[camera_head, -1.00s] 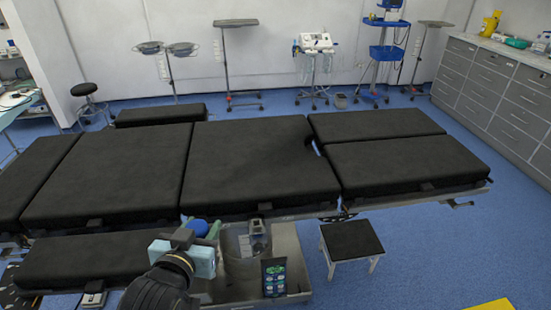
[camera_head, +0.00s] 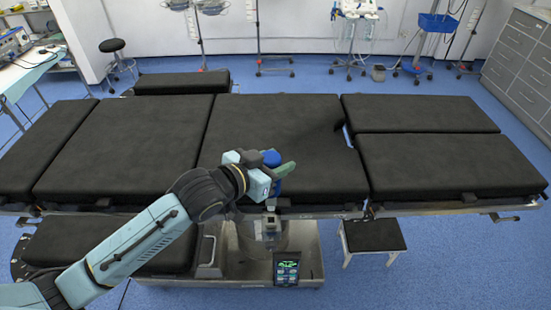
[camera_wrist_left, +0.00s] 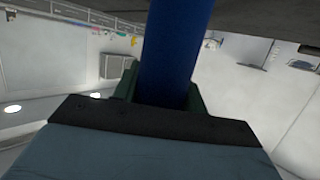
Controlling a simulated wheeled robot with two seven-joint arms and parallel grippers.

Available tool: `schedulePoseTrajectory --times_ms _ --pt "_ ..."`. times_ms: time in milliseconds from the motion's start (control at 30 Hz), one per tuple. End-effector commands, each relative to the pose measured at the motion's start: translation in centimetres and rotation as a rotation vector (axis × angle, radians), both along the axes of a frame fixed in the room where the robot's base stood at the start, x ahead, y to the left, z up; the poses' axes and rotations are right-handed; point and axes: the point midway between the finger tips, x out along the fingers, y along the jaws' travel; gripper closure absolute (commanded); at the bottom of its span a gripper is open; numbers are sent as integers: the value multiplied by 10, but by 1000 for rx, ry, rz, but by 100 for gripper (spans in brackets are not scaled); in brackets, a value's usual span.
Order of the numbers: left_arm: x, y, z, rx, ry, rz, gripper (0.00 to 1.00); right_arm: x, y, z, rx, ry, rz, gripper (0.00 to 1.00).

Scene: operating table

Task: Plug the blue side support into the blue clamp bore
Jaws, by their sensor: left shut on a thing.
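The blue side support (camera_head: 271,158) is held by my left gripper (camera_head: 268,178), which is shut on it above the table's near edge. In the left wrist view the blue shaft (camera_wrist_left: 175,50) rises from between the jaws, with dark green (camera_wrist_left: 126,84) on both sides of it. A green piece (camera_head: 286,169) sticks out right of the gripper in the head view; I cannot tell whether it joins the support. A small grey fitting (camera_head: 269,223) sits below the gripper at the near rail. I cannot make out a blue clamp bore. My right gripper is not in view.
The black padded operating table (camera_head: 262,150) fills the middle. Below its near edge are a grey base (camera_head: 308,240) and a dark screen panel (camera_head: 286,268). A black-topped step stool (camera_head: 374,236) stands to the right. Blue floor is free in front of it.

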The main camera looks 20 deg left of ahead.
Motion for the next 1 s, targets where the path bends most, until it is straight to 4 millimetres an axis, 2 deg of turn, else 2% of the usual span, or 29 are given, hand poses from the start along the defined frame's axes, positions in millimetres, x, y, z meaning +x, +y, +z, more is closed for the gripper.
schedulePoseTrajectory --times_ms 300,633,1000 --pt "1 0 0 -3 -2 -5 87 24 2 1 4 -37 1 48" --pt "-1 1 2 -1 2 -2 87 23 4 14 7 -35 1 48" --pt "-1 1 -33 0 -1 -2 87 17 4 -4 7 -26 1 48"
